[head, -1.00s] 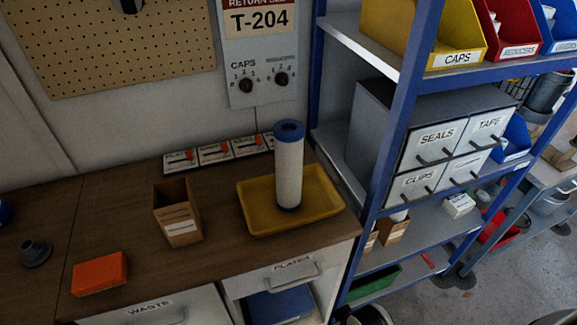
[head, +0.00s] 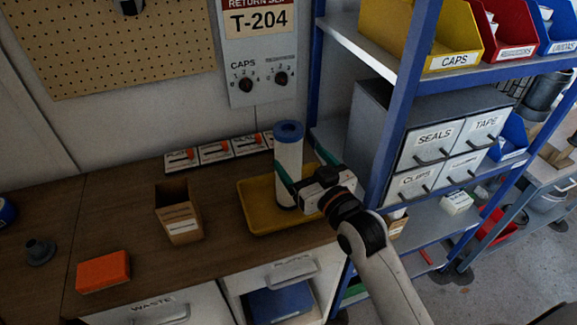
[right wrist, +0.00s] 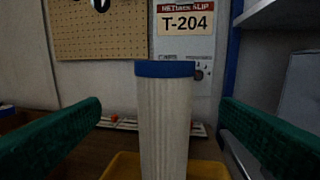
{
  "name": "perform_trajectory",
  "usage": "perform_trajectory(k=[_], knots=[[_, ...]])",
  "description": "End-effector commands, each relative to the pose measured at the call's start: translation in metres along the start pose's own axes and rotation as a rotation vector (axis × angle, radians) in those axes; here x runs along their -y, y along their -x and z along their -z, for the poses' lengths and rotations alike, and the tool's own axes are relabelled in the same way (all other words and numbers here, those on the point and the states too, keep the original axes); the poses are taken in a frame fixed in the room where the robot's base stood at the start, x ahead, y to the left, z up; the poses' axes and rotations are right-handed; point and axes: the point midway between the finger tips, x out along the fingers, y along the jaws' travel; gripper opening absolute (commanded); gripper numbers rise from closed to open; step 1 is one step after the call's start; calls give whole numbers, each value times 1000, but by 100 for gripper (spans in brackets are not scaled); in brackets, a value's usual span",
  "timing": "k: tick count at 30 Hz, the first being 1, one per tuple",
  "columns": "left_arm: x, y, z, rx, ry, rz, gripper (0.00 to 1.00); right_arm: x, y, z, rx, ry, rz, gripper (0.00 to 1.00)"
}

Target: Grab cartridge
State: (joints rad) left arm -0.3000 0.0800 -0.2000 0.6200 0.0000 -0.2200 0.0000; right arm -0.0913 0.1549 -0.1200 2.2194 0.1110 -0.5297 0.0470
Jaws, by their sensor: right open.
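The cartridge (head: 289,165) is a white cylinder with a blue top, standing upright in a yellow tray (head: 257,222) on the bench. In the right wrist view the cartridge (right wrist: 163,120) stands between the two green fingers, with a gap on each side. My left gripper is not in view.
A cardboard box (head: 178,212), an orange block (head: 103,271) and a dark grey fitting (head: 39,251) are on the bench to the left. A blue-framed shelf (head: 394,130) with bins and drawers stands close on the right. Bench between box and tray is clear.

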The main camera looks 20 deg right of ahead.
Motion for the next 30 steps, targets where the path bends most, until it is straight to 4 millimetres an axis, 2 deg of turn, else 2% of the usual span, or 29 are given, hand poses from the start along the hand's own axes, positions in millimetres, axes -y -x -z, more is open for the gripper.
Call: perform_trajectory(k=[1,4,11,17,21,30], knots=[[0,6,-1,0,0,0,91,0,-11,-4,1,-1,1,86],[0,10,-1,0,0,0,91,0,-26,-3,-1,-1,1,86],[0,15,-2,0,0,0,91,1,-43,-1,-2,0,0,86],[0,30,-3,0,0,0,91,5,-69,-3,-3,2,1,86],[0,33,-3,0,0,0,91,5,-85,0,-4,-1,1,86],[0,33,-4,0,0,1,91,5,-90,1,-3,0,1,86]])
